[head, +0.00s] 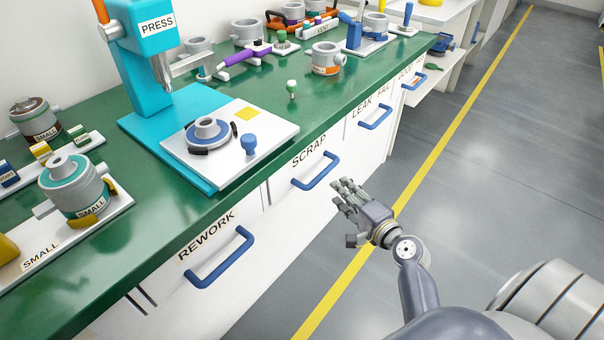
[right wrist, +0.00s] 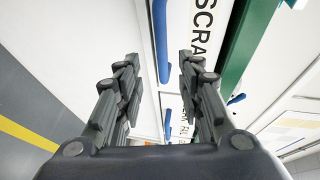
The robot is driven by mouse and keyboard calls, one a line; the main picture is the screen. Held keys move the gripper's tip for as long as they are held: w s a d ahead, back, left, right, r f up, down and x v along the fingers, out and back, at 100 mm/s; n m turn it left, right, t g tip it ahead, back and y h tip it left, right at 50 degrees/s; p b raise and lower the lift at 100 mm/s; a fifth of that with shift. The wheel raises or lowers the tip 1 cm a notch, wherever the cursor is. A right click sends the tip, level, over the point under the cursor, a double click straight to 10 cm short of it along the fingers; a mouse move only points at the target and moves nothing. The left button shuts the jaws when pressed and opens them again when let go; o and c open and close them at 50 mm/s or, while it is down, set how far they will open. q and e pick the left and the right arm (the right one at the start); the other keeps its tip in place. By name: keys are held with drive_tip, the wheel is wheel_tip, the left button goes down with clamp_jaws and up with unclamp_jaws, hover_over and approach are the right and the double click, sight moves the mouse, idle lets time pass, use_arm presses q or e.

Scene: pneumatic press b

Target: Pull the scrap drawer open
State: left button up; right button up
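The scrap drawer (head: 286,196) is a white front marked SCRAP under the green worktop, and it looks closed. Its blue bar handle (head: 316,173) faces the aisle. My right gripper (head: 348,212) is open and empty, just right of and below the handle, with a gap between them in the head view. In the right wrist view, the open fingers (right wrist: 158,64) stand on either side of the picture. The blue handle (right wrist: 161,42) shows upright between them, beyond the fingertips, with the SCRAP lettering to its right. My left gripper is not in view.
The rework drawer handle (head: 220,257) is nearer, and the leak fail handle (head: 375,117) is farther along the bench. A teal press (head: 143,60) and a white plate (head: 275,140) with parts stand on the worktop (head: 130,240). The grey aisle floor (head: 480,180) is clear.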

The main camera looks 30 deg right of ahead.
sight(323, 172)
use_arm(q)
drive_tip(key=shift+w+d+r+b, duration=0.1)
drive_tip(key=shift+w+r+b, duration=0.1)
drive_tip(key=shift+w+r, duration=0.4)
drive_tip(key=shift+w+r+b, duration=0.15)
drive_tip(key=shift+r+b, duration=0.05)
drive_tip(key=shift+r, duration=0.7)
use_arm(e)
drive_tip(key=shift+w+f, duration=0.3)
drive_tip(key=shift+w, duration=1.4)
drive_tip(key=shift+w+f, duration=0.25)
drive_tip(key=shift+w, duration=1.5)
drive_tip(key=shift+w+f, duration=0.3)
drive_tip(key=shift+w, duration=1.4)
drive_tip(key=shift+c, duration=0.6)
clamp_jaws()
